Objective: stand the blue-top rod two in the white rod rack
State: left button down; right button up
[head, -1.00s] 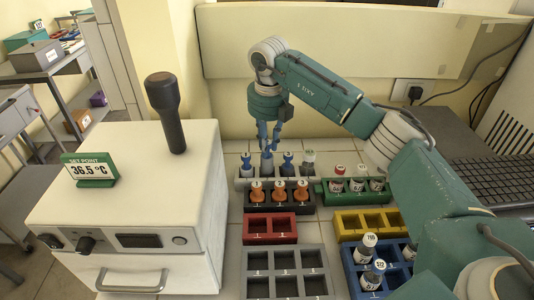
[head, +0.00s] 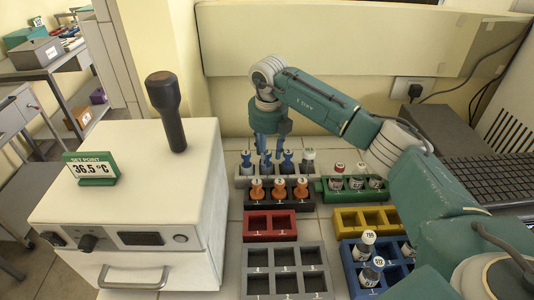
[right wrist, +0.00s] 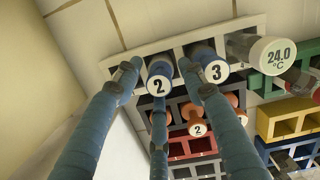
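Blue-top rod two (right wrist: 159,81), its white cap end marked 2, appears upright in the white rod rack (right wrist: 109,68). In the head view, rod two (head: 266,158) is the middle of three blue-top rods in the rack (head: 240,181). My right gripper (right wrist: 157,68) is open around rod two's top, its fingers apart from the cap on both sides. It also shows above the rack in the head view (head: 269,147). Rod three (right wrist: 213,74) stands just right of the fingers. Rod two's lower end is hidden. My left gripper is not in view.
A white-capped item marked 24.0 °C (right wrist: 276,54) fills the rack's right end. A black rack with orange-top rods (head: 302,205) stands in front, and a green rack (head: 325,195) to the right. The incubator box (head: 120,205) stands left.

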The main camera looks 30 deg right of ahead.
aim_at(268, 168)
jog(key=shift+r, duration=0.3)
notch_tip(268, 168, up, 12)
jog(key=s+b, duration=0.1)
jog(key=b, duration=0.1)
jog(key=shift+s+a+f, duration=0.15)
jog(key=shift+s+a, duration=0.05)
